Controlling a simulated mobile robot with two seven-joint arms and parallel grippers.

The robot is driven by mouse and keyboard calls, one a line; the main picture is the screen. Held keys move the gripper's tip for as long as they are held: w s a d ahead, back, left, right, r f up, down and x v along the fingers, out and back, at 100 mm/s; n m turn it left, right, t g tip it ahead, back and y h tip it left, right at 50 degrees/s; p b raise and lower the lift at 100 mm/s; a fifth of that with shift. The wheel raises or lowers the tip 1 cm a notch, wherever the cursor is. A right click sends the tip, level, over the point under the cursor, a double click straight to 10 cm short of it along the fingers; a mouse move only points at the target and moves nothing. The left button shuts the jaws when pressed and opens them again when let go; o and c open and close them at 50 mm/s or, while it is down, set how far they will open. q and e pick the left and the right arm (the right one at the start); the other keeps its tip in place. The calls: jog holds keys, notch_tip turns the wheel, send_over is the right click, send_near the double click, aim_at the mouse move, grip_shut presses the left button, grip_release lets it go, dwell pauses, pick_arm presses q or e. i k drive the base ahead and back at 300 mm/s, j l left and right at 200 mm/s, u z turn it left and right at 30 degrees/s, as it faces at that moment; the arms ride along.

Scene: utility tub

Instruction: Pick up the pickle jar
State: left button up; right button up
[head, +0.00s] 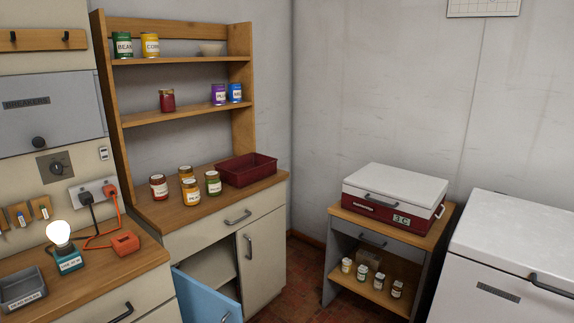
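A small jar with green contents and a pale label (213,183) stands upright on the wooden counter of the shelf unit. Its colour fits a pickle jar, but its label is too small to read. Close to its left stand a yellow-orange jar (190,192), another orange jar (185,173) behind it, and a red jar (158,188). Neither of my grippers is in the head view.
An empty-looking dark red tray (250,172) sits right of the jars. A blue cabinet door (208,297) hangs open below the counter. A red-and-white cooler (392,195) stands on a cart with small jars below. A lit bulb (59,234) stands at left.

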aim_at(213, 178)
jog(key=i+l+z, duration=0.3)
jog(key=i, duration=0.35)
jog(key=i+z, duration=0.3)
jog(key=i, duration=0.35)
jog(key=i+u, duration=0.3)
jog(key=u, duration=0.15)
jog(key=i+u, duration=0.35)
jog(key=u, duration=0.15)
jog(key=i+l+u, duration=0.25)
jog(key=u, duration=0.2)
jog(key=i+l+u, duration=0.2)
jog(key=i+u, duration=0.25)
jog(key=i+l+u, duration=0.2)
jog(key=u, duration=0.25)
jog(key=i+l+u, duration=0.2)
jog(key=l+u, duration=0.25)
